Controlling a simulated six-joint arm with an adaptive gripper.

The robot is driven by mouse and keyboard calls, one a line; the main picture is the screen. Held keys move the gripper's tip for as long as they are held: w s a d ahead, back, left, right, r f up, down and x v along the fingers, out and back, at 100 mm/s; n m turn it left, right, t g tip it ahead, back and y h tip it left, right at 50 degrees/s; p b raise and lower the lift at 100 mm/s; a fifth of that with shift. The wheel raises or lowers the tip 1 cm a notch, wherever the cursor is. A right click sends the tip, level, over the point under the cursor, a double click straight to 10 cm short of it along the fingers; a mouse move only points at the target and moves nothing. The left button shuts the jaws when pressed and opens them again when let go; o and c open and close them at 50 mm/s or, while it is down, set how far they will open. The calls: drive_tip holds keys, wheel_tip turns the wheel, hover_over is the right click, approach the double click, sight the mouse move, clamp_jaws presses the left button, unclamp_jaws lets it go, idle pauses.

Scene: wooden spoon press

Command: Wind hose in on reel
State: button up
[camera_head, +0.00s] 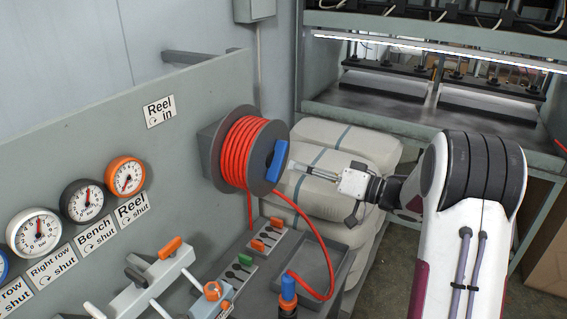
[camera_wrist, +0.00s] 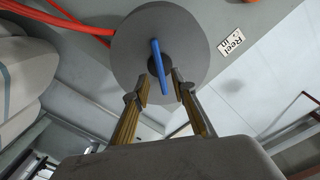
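The hose reel (camera_head: 244,150) is mounted on the grey panel, wound with orange-red hose, with a grey disc facing my arm. A blue handle bar (camera_head: 277,160) sits across the middle of the disc; it also shows in the wrist view (camera_wrist: 158,70). The hose (camera_head: 318,240) hangs from the reel down to a tray and a blue fitting. My gripper (camera_head: 298,170) points at the reel's disc. In the wrist view its two fingers (camera_wrist: 162,92) are apart, with the blue bar's lower end showing between them. I cannot tell whether they touch it.
A "Reel in" label (camera_head: 159,110) with a turning arrow is on the panel. Gauges (camera_head: 126,177) and valve levers (camera_head: 168,250) line the panel at left. White sacks (camera_head: 340,150) are stacked behind my gripper. A grey tray (camera_head: 345,262) lies below the reel.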

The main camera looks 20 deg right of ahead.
sight(282, 162)
drive_tip(key=shift+x, duration=2.7)
clamp_jaws()
